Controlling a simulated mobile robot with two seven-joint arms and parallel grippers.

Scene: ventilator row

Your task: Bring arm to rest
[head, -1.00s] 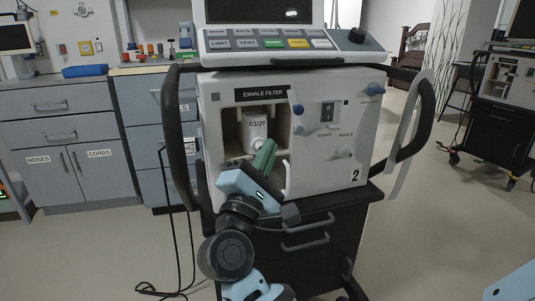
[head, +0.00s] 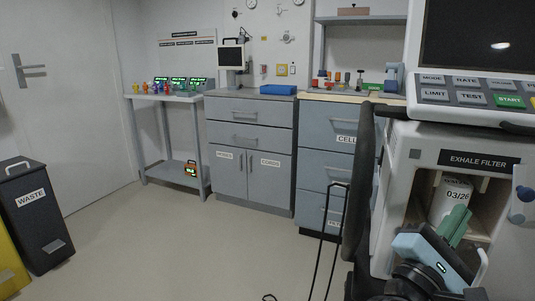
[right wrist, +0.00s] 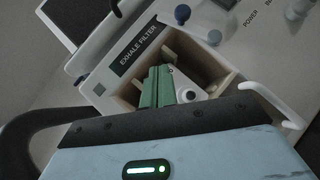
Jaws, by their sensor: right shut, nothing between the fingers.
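My right gripper (head: 459,216) is at the lower right of the head view, in front of the open exhale filter compartment of the ventilator (head: 397,180). Its green fingers are shut together and empty. In the right wrist view the shut fingers (right wrist: 157,80) point toward the compartment. A white filter (head: 455,194) labelled 03/26 stands inside, behind the fingers; whether they touch it is unclear. My left gripper is out of view.
Drawer cabinets (head: 250,135) and a side table (head: 172,97) with small coloured items line the back wall. A black waste bin (head: 35,225) stands at the left. The floor (head: 190,250) between is clear. A black ventilator handle (head: 359,190) is left of my arm.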

